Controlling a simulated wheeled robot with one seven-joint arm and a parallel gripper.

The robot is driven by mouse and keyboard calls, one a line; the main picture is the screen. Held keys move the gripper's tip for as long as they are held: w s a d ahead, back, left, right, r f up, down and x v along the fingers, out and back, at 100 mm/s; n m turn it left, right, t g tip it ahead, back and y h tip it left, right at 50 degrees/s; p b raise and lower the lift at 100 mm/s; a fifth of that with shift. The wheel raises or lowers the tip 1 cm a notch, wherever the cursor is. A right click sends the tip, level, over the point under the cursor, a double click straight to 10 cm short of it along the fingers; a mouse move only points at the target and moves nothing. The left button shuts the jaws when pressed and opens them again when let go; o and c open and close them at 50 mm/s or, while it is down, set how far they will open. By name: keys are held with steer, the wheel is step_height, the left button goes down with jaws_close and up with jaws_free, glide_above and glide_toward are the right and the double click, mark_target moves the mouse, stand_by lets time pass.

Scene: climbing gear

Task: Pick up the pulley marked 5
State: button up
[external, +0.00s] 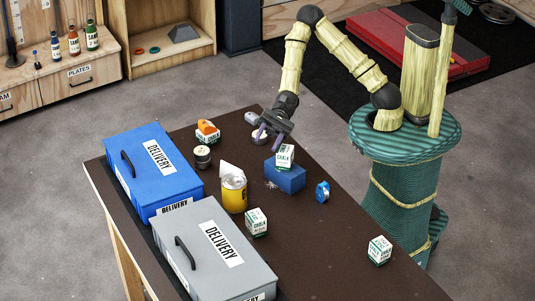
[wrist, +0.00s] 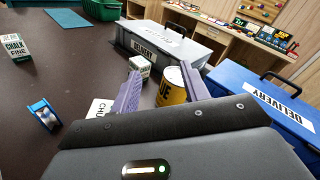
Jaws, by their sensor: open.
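A small blue pulley (external: 323,191) with a pale wheel stands on the dark table, right of a blue block. It also shows at the left in the wrist view (wrist: 43,114). No number is readable on it. An orange item (external: 207,127) rests on a chalk box at the table's far side; I cannot tell whether it is a pulley. My gripper (external: 268,138) is above the far right part of the table, apart from the blue pulley. Its purple fingers are spread and empty in the wrist view (wrist: 160,76).
A blue delivery box (external: 140,190) and a grey one (external: 195,250) line the left side. A yellow can (external: 233,195), a dark tin (external: 202,158) and chalk boxes (external: 257,222) (external: 379,250) stand on the table. Another chalk box (external: 285,157) sits on the blue block (external: 287,178). The front right is mostly clear.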

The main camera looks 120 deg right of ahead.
steer(key=s+a+f+n+g+h+p, duration=0.1)
steer(key=s+a+f+n+g+p, duration=0.15)
steer(key=s+a+g, duration=0.4)
steer(key=s+a+f+n+g+p, duration=0.1)
steer(key=s+a+n+g+p, duration=0.2)
steer(key=a, duration=0.6)
steer(key=s+a+f+n+g+h+p, duration=0.1)
steer(key=s+a+n+g+p, duration=0.25)
steer(key=a, duration=0.45)
steer(key=s+f+n+g+h+p, duration=0.2)
steer(key=s+f+h+p, duration=0.15)
steer(key=s, duration=0.45)
steer(key=s+f+n+g+h+p, duration=0.1)
steer(key=s+f+n+h+p, duration=0.15)
steer(key=s+f+h, duration=0.4)
steer(key=s+d+f+n+t+h+p, duration=0.2)
steer(key=s+d+n+t+h+p, duration=0.3)
steer(key=d, duration=0.6)
steer(key=w+a+r+n+t+y+p, duration=0.2)
steer(key=r+n+t+y, duration=0.4)
steer(key=t, duration=0.5)
steer(key=w+r+n+p, duration=0.1)
steer(key=w, duration=0.1)
steer(key=shift+w+a+r+n+t+y+p, duration=0.2)
steer(key=shift+w+n+t+y+p, duration=0.1)
steer(key=shift+n+t+y+p, duration=0.1)
